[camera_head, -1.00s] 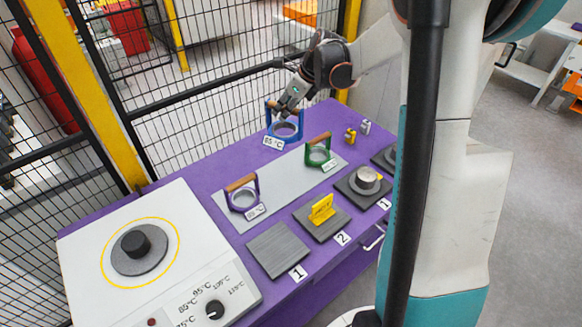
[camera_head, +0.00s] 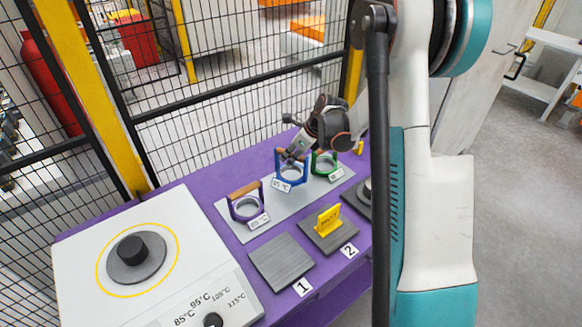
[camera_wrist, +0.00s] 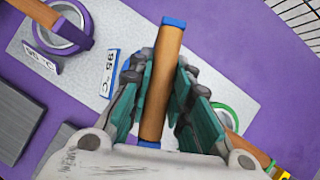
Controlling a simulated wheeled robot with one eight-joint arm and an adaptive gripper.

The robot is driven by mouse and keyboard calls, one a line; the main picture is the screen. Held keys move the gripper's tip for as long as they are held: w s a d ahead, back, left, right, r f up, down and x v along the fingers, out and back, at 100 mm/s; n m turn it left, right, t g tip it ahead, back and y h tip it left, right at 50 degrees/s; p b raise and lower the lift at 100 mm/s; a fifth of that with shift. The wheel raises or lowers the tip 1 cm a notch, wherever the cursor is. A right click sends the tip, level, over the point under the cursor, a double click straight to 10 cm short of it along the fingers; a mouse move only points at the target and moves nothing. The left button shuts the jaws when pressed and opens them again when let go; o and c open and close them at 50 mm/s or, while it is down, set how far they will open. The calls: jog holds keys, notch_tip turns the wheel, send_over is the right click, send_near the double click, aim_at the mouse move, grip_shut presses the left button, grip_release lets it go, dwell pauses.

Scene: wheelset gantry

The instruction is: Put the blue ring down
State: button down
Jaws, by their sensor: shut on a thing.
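The blue ring (camera_head: 291,182) has a tall blue handle frame with a brown grip bar and a white temperature tag. My gripper (camera_head: 294,157) is shut on its brown bar from above. In the wrist view my gripper (camera_wrist: 160,100) has its fingers on both sides of the brown bar (camera_wrist: 163,80), which has blue ends. The blue ring is between the purple ring (camera_head: 247,205) and the green ring (camera_head: 325,166), over the grey plate (camera_head: 235,226). I cannot tell whether it touches the plate. The ring body is mostly hidden below my gripper in the wrist view.
A white heater (camera_head: 190,225) with a black hub stands at the left. Dark square pads (camera_head: 283,262) line the front edge, one bearing a yellow sign (camera_head: 328,221). A wire mesh fence (camera_head: 235,110) stands behind the purple table (camera_head: 175,184).

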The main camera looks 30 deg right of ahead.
jog(key=shift+f+b, duration=0.5)
jog(key=shift+f, duration=1.5)
jog(key=shift+f, duration=0.15)
jog(key=c, duration=1.5)
grip_release()
jog(key=shift+o, duration=0.2)
jog(key=p+v, duration=0.3)
jog(key=v, duration=0.9)
